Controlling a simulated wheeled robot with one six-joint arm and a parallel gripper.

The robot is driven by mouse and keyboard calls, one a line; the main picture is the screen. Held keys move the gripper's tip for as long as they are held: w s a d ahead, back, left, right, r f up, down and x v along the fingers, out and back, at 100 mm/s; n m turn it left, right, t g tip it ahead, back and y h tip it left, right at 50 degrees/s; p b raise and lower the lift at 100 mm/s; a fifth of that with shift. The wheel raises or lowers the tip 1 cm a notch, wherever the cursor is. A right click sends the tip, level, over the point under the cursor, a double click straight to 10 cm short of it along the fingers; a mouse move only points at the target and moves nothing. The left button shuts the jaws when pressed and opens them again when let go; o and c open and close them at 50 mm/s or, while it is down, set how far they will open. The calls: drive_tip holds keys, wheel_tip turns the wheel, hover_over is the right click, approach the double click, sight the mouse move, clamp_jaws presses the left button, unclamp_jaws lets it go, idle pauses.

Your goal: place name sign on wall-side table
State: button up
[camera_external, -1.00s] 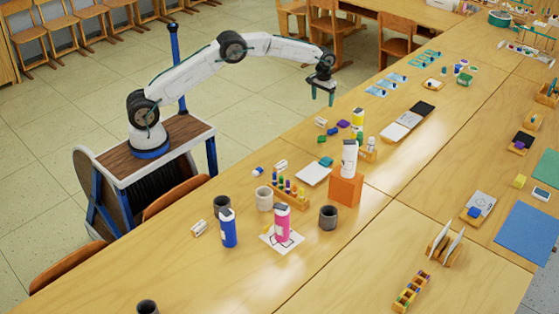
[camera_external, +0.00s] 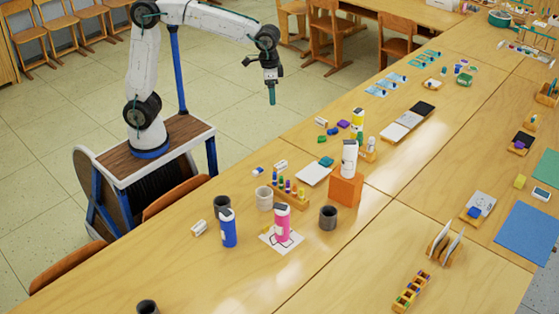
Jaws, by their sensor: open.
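My gripper (camera_external: 271,92) hangs pointing down over the floor, left of the long table. It is empty and open, though it is seen edge-on. No object is clearly readable as a name sign. Two upright white cards in a wooden holder (camera_external: 444,244) stand on the table at the lower right, and I cannot tell whether either is a name sign. The long wooden table (camera_external: 330,255) runs from the lower left to the upper right. I cannot tell which table is the wall-side one.
A blue bottle (camera_external: 229,229), a pink bottle (camera_external: 282,224), dark cups (camera_external: 328,217) and an orange block (camera_external: 346,190) crowd the near table. Wooden chairs (camera_external: 175,197) stand along its left edge. A blue mat (camera_external: 528,233) lies at right. The floor around my gripper is clear.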

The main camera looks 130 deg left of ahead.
drive_tip(key=s+d+r+m, duration=0.1)
drive_tip(key=s+d+m, duration=0.2)
drive_tip(key=s+d, duration=0.5)
drive_tip(key=s+d+r+m, duration=0.15)
drive_tip(key=s+d, duration=0.35)
drive_tip(key=d, duration=0.7)
drive_tip(key=s+d+f+m, duration=0.2)
drive_tip(key=s+d+f, duration=0.1)
drive_tip(key=s, duration=0.3)
drive_tip(key=s+d+f+m, duration=0.2)
drive_tip(key=s+d+f, duration=0.2)
drive_tip(key=s, duration=0.3)
drive_tip(key=shift+s+d+f+t, duration=0.25)
drive_tip(key=shift+s+d+t, duration=0.05)
drive_tip(key=shift+d, duration=0.2)
